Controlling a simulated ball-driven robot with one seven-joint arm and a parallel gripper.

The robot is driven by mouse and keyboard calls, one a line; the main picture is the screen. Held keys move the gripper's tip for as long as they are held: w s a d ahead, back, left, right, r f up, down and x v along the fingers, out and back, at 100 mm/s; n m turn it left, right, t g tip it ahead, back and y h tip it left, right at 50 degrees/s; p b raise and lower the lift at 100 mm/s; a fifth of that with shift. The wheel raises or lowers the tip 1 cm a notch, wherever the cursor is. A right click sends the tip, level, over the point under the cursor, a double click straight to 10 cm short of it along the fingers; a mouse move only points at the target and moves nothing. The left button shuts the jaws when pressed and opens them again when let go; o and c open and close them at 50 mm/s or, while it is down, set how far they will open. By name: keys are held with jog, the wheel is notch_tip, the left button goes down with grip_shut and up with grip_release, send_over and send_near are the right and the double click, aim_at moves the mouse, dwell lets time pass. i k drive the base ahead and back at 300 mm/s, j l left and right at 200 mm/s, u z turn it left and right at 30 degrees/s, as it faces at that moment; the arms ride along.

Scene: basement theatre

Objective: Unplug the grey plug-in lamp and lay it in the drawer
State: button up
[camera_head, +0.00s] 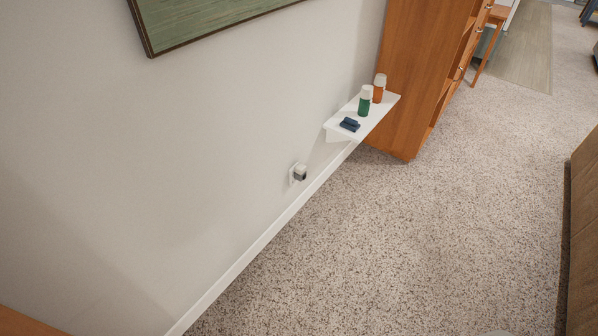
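The grey plug-in lamp (300,172) is small, with a pale top and a darker front. It sits at a white wall outlet (292,177), low on the wall just above the baseboard, near the middle of the view. A tall orange-brown wooden cabinet (415,70) stands beyond it at the upper right. Its right side has fronts with handles (459,73), which may be drawers; I see no drawer clearly pulled out. My gripper is not in view.
A white wall shelf (340,130) juts out between lamp and cabinet, holding a green bottle (364,102), an orange bottle (379,90) and a dark blue object (350,125). Speckled carpet (400,240) is clear. Brown furniture (583,240) stands at the right edge.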

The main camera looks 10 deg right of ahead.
aim_at(300, 169)
jog(key=i+l, duration=0.15)
jog(key=i, duration=0.35)
jog(key=i+l+u, duration=0.1)
jog(key=i, duration=0.4)
jog(key=i+l, duration=0.25)
jog(key=i, duration=0.2)
jog(key=i+l+u, duration=0.1)
jog(key=i, duration=0.4)
jog(key=l, duration=0.1)
